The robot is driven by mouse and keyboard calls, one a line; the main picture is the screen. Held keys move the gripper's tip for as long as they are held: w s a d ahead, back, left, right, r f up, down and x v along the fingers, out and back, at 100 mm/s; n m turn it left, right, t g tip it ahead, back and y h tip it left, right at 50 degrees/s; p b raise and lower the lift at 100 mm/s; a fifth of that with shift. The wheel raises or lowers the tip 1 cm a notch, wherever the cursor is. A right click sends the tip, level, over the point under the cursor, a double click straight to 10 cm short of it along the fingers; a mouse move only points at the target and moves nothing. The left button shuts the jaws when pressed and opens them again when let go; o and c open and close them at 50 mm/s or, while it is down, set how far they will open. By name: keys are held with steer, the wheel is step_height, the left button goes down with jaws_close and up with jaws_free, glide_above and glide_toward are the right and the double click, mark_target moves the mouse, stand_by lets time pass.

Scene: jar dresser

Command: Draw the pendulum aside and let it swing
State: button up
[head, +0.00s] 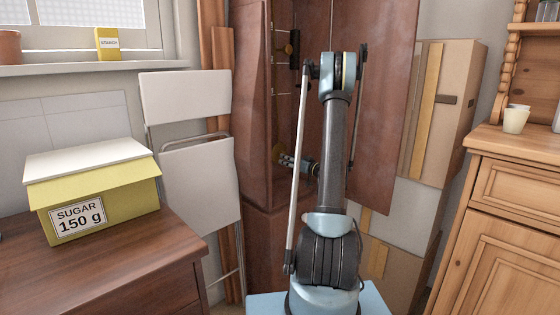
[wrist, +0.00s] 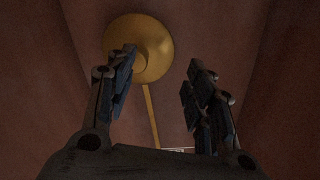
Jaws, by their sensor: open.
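The pendulum shows in the wrist view as a round brass bob (wrist: 145,33) with a thin brass rod (wrist: 151,115) running down the picture from it. My gripper (wrist: 162,63) is open, with one finger at each side of the picture. The left finger overlaps the lower left of the bob; whether it touches cannot be told. The rod lies between the fingers in the picture, and nothing is gripped. In the head view my gripper (head: 287,161) reaches into the tall reddish-brown case (head: 253,100). The bob is hard to make out there, partly hidden by my arm.
The case door (head: 378,120) stands open to the right, behind my arm. Cardboard boxes (head: 452,115) stand further right, beside a wooden dresser (head: 510,230). A folded white chair (head: 200,180) and a dark chest (head: 120,265) with a sugar box (head: 110,195) are left.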

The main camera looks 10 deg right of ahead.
mark_target(275, 155)
steer(key=shift+x, duration=3.05)
steer(key=c, duration=1.1)
jaws_close()
steer(key=o, duration=1.1)
jaws_free()
steer(key=shift+a+r, duration=0.1)
